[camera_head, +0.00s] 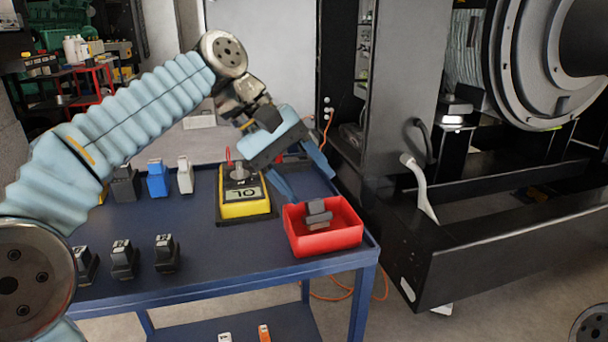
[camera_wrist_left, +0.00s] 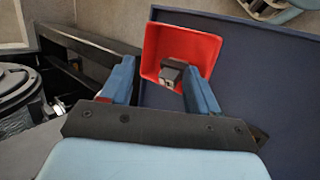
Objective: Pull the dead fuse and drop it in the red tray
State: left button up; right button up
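The red tray (camera_head: 340,238) stands at the right front corner of the blue table. A grey fuse (camera_head: 318,213) shows within the tray's walls; it looks tilted, and I cannot tell whether it lies flat on the floor of the tray. My left gripper (camera_head: 309,187) is open and empty, pointing down just above and behind the tray. In the left wrist view the fuse (camera_wrist_left: 173,72) shows inside the tray (camera_wrist_left: 207,45), between and beyond the spread fingers (camera_wrist_left: 160,66). My right gripper is not in view.
A yellow meter (camera_head: 246,209) reading "OL" stands left of the tray. A black (camera_head: 125,184), a blue (camera_head: 158,180) and a white block (camera_head: 185,176) stand at the back left. Dark labelled blocks (camera_head: 123,260) stand at the front left. A black genset frame (camera_head: 480,240) is at right.

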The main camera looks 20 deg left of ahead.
pick_arm(q)
jog(key=p+v, duration=0.5)
jog(key=v, duration=0.8)
jog(key=shift+a+r, duration=0.2)
jog(key=shift+r, duration=0.15)
